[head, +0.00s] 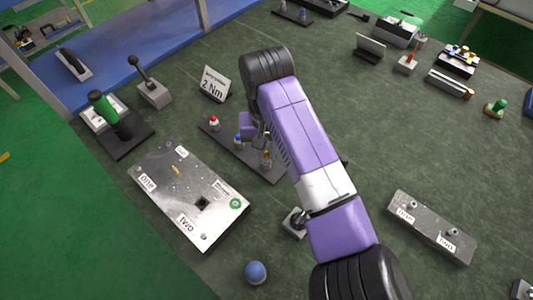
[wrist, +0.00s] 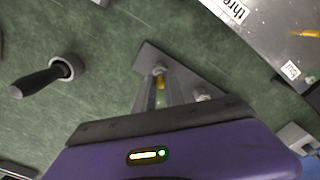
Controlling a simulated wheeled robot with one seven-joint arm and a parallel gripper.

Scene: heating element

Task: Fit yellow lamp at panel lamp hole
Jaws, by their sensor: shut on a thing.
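My gripper (wrist: 160,88) is shut on the yellow lamp (wrist: 160,79), which shows between its fingertips in the wrist view. The yellow lamp also shows in the head view (head: 266,157), at the near end of the dark lamp strip (head: 255,167), below my wrist. I cannot tell whether its foot is still in the strip. The red lamp (head: 214,120) and blue lamp (head: 238,139) stand farther along the strip. The grey panel (head: 165,205) lies left of the strip, with labels, a dark square spot (head: 202,203) and a green ring (head: 235,203). Which spot is the lamp hole is unclear.
A torque sign (head: 215,84), a lever box (head: 153,92) and a green-handled tool (head: 103,107) stand behind the panel. A blue ball-like knob (head: 256,272) is at the front. A labelled metal bar (head: 432,225) lies right of my arm. Table between panel and strip is clear.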

